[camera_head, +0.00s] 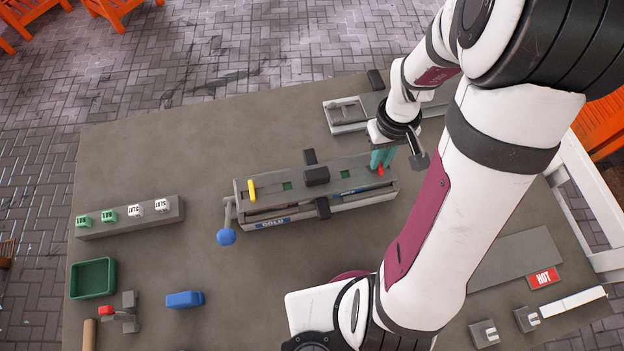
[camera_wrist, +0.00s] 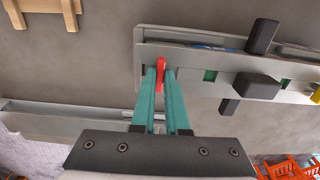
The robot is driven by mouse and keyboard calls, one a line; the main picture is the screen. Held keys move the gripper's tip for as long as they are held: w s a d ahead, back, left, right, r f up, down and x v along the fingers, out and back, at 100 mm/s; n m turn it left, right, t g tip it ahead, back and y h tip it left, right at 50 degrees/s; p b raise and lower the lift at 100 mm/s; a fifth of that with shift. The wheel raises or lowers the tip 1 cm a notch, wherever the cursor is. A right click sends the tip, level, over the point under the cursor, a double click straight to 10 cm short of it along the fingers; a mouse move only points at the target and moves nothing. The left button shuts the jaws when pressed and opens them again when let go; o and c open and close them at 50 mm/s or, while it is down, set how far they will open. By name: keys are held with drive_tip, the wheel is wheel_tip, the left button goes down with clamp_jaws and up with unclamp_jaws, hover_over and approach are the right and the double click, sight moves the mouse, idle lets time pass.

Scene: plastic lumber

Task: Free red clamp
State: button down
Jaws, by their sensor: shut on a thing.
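The red clamp (camera_head: 381,170) sits at the right end of the long grey fixture (camera_head: 350,203), which bears a blue COLD label. In the wrist view the red clamp (camera_wrist: 161,64) stands on the fixture's near left end, between the teal fingertips. My gripper (camera_head: 382,159) is shut on the red clamp from above; the fingers (camera_wrist: 160,76) also show in the wrist view and hide its lower part. A yellow clamp (camera_head: 251,190) sits at the fixture's other end.
A lever with a blue ball (camera_head: 226,237) sticks out at the fixture's left. A block rack (camera_head: 150,222), a green tray (camera_head: 93,278) and a blue block (camera_head: 184,299) lie left. A grey plate with a red HOT label (camera_head: 544,278) lies right. Table front-left of the fixture is partly clear.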

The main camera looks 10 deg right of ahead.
drive_tip(key=n, duration=0.4)
drive_tip(key=shift+n, duration=0.4)
drive_tip(key=n, duration=0.4)
drive_tip(key=shift+n, duration=0.4)
drive_tip(key=n, duration=0.8)
drive_tip(key=shift+n, duration=0.4)
drive_tip(key=c, duration=0.8)
unclamp_jaws()
drive_tip(key=shift+o, duration=0.2)
drive_tip(key=shift+r, duration=0.1)
wheel_tip(320, 180, up, 7)
drive_tip(key=shift+f, duration=0.1)
